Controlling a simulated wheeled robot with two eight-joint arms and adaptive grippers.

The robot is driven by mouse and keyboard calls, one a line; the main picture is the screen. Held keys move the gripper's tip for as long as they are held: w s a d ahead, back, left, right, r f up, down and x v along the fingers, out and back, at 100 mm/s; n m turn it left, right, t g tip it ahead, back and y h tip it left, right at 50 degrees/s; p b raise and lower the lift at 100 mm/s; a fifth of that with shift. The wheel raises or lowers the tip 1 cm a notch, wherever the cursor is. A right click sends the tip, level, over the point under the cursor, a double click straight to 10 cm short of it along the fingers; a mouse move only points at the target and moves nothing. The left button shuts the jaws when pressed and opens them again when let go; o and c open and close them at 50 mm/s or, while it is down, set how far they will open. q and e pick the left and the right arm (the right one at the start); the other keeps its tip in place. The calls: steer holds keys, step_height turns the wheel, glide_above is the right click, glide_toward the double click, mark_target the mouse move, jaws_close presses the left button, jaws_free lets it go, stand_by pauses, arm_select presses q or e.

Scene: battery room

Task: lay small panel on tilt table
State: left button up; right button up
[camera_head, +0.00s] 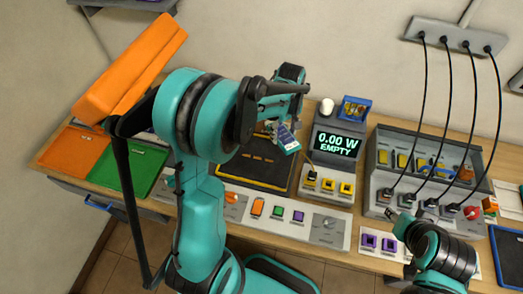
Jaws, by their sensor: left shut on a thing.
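A small blue panel (287,140) with a pale edge is held in my left gripper (284,126), which is shut on it. The panel is tilted and appears above the right part of a dark, orange-marked board (232,171), which looks like the tilt table. My left arm hides part of the board. I cannot tell the exact gap between panel and board. My right arm comes in at the lower right; its gripper (394,216) is small and partly hidden near the front of the grey rack, and its jaws are unclear.
A meter (337,145) reading "0.00 W EMPTY" stands right of the board. A grey rack (383,151) with black cables is further right. An orange tray (70,152) and green tray (148,165) lie left. A button strip (316,225) runs along the front. A large orange block (130,70) is upper left.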

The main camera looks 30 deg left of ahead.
arm_select(q)
steer(key=b, duration=0.1)
glide_above(258, 158)
step_height(258, 158, down, 6)
steer(key=shift+d+r, duration=0.1)
steer(key=shift+r, duration=0.15)
step_height(258, 158, down, 4)
steer(key=shift+f+b, duration=0.1)
steer(key=shift+b, duration=0.6)
steer(key=o, duration=1.3)
steer(key=shift+c, duration=0.2)
